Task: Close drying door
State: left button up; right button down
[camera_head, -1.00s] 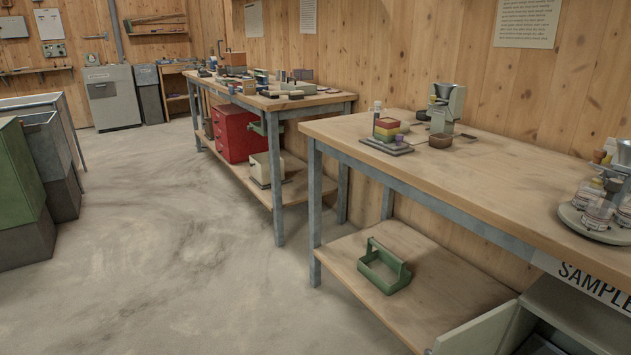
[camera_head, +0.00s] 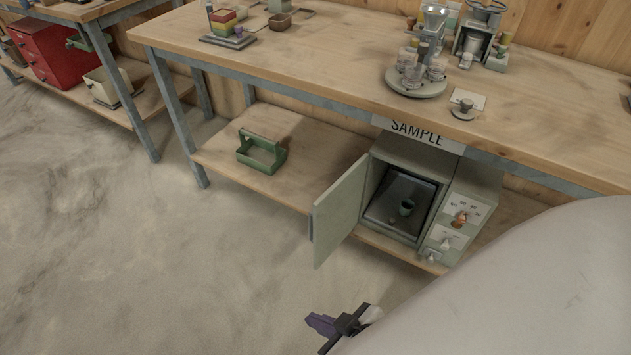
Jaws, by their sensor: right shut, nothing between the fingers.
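The drying door (camera_head: 339,213) is a pale grey-green panel on the left side of the drying cabinet (camera_head: 475,190). It stands wide open and sticks out toward the front of the lower shelf. A dark cup (camera_head: 406,207) and a small brownish item (camera_head: 391,220) are inside the dark cabinet interior. My right gripper (camera_head: 318,325) is at the bottom of the view, below and in front of the door and apart from it. It is shut and empty. My left gripper is not in view.
The workbench top (camera_head: 330,60) above holds a round carousel of jars (camera_head: 417,85). A green carrier (camera_head: 262,152) sits on the lower shelf left of the door. Control knobs (camera_head: 459,219) are right of the cabinet opening. The floor (camera_head: 150,270) to the left is clear.

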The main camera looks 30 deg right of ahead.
aim_at(333, 216)
jog(key=u, duration=0.25)
jog(key=i, duration=2.05)
jog(key=z, duration=4.2)
jog(key=k, duration=0.25)
jog(key=u, duration=0.65)
